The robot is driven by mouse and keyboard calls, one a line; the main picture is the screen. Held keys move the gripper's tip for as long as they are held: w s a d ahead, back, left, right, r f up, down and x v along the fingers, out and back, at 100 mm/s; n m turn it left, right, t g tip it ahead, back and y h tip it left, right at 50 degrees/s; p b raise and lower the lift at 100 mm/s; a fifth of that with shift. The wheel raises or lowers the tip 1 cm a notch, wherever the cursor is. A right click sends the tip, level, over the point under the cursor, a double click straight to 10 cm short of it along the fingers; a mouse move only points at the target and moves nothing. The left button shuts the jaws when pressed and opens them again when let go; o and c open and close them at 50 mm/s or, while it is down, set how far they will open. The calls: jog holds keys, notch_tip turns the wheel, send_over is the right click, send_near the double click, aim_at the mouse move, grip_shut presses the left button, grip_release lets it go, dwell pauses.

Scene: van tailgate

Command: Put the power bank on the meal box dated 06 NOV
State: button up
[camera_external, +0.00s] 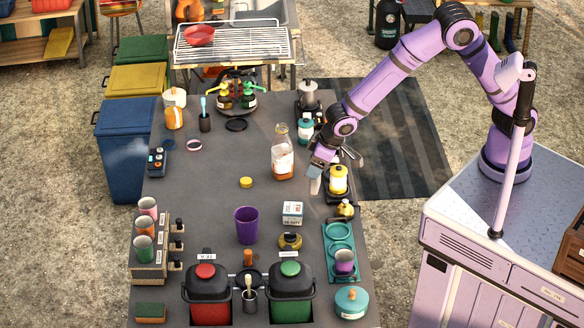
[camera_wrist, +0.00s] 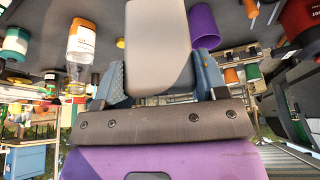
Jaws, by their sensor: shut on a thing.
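My gripper (camera_external: 318,170) is shut on a pale grey rounded slab, which looks like the power bank (camera_external: 315,186). It holds the slab above the right side of the dark table, left of a yellow-topped jar. In the wrist view the slab (camera_wrist: 158,45) sits between the two fingers (camera_wrist: 160,80). A small white box (camera_external: 292,213) with printed sides stands on the table below and left of my gripper in the outside view. It may be the meal box; I cannot read its date. Its top looks clear.
A purple cup (camera_external: 246,225) stands left of the white box, and a bottle with orange contents (camera_external: 282,155) is behind it. A yellow-black round item (camera_external: 290,241) is just in front. A teal tray (camera_external: 340,236) with a cup lies to the right. Red and green lidded containers (camera_external: 291,290) stand at the front.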

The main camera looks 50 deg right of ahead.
jog(key=s+d+m, duration=0.1)
jog(key=s+d, duration=0.5)
jog(key=d, duration=0.1)
notch_tip(320, 180, down, 5)
jog(key=shift+w+a+f, duration=0.8)
jog(key=shift+w+a, duration=0.65)
jog(key=shift+w, duration=0.75)
jog(key=shift+w+a+f, duration=0.85)
jog(key=shift+w+a, duration=0.6)
jog(key=shift+w, duration=0.7)
jog(key=shift+w+a+f, duration=0.8)
jog(key=shift+w+a, duration=0.65)
jog(key=shift+w, duration=0.75)
jog(key=shift+f, duration=0.1)
jog(key=o, duration=1)
jog(key=shift+o, duration=0.2)
jog(key=v, duration=1.2)
jog(key=shift+a, duration=0.2)
